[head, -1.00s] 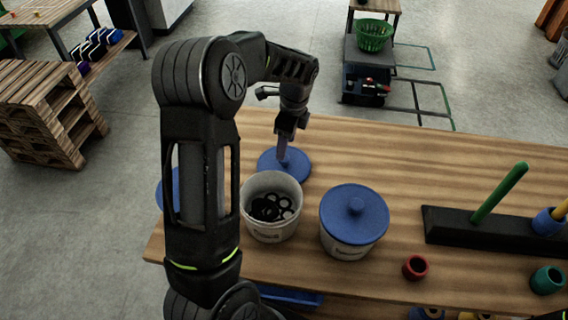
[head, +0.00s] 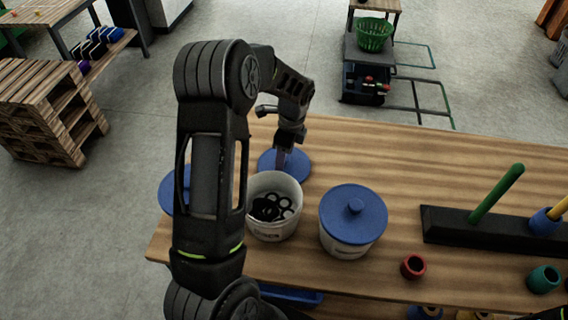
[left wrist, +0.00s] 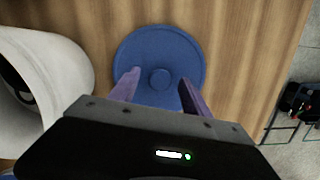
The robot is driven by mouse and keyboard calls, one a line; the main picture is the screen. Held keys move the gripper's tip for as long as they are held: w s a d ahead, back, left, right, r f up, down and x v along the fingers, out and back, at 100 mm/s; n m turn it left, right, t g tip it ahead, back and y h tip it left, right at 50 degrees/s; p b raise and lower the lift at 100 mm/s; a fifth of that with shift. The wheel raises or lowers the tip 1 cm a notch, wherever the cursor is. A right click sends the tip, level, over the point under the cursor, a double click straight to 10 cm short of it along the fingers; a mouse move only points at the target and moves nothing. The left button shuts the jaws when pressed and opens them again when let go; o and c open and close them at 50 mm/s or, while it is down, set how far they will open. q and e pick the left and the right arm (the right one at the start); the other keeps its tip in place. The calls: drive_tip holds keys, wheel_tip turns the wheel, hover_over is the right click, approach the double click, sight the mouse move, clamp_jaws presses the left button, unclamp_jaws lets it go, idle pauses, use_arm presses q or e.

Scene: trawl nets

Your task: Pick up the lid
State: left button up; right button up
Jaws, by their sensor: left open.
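A round blue lid (head: 296,165) with a small knob lies on the wooden table behind an open white bucket. It also shows in the left wrist view (left wrist: 160,48), with its knob between my fingers. My left gripper (head: 284,160) is open above the lid, one purple finger on each side of the knob. I cannot tell whether the fingers touch the lid. The open bucket (head: 262,226) holds several black rings. A second bucket to its right wears a blue lid (head: 354,212). Another blue lid (head: 168,192) is partly hidden behind my left arm.
A black rack (head: 452,226) with a green peg (head: 497,193) stands at the right. A red ring (head: 413,267) and a teal ring (head: 544,279) lie near the front edge. The back middle of the table is clear.

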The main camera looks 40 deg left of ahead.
use_arm(q)
drive_tip(key=shift+c, duration=0.2)
clamp_jaws()
idle(0.6)
